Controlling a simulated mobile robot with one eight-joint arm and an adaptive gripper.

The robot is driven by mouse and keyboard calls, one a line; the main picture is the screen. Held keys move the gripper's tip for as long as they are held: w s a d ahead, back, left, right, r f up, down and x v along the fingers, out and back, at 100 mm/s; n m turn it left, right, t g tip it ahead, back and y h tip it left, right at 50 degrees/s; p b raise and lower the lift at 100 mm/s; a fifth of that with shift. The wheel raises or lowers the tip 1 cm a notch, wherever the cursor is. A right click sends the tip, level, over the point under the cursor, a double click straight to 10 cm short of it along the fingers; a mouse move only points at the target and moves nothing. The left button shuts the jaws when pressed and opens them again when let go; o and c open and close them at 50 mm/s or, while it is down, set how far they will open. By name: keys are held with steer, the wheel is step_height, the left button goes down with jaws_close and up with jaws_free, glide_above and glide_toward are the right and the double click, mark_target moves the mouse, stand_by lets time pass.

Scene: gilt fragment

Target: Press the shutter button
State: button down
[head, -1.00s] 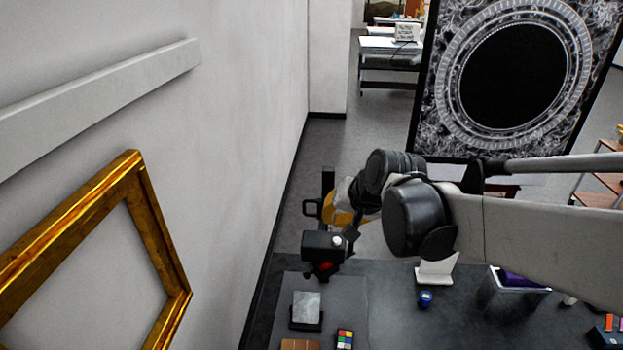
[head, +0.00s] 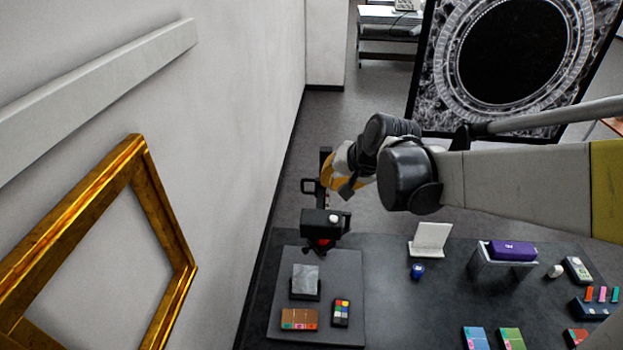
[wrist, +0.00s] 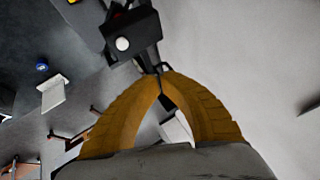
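The shutter button appears to be the round white knob (head: 333,218) on top of a black camera-like device (head: 315,226) at the far left end of the dark table. In the wrist view the white button (wrist: 122,44) shows on the device's black body (wrist: 140,30), beyond my fingertips and a little to their left. My gripper (wrist: 162,74) has yellow fingers whose tips meet, with nothing seen held between them. In the head view my gripper (head: 334,172) is just beyond the device, partly hidden by my wrist. The fingertips look apart from the button.
A gold frame (head: 160,215) hangs on the left wall, near the table (head: 390,300). A dark mat (head: 345,270) holds a grey block, a brown palette and a colour-button pad. A white stand (head: 430,238), blue knob (head: 417,271) and purple box (head: 512,250) stand to the right.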

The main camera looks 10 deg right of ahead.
mark_target(330, 217)
step_height(330, 217, down, 8)
steer(key=b, duration=0.5)
steer(key=shift+b, duration=0.4)
stand_by(0.8)
steer(key=shift+f+b, duration=0.35)
steer(key=shift+b, duration=0.05)
steer(key=shift+f+b, duration=0.35)
steer(key=shift+f, duration=0.05)
stand_by(0.5)
steer(key=shift+r+p, duration=0.6)
steer(key=shift+r, duration=0.25)
steer(key=shift+r, duration=0.1)
step_height(330, 217, up, 5)
steer(key=p, duration=0.4)
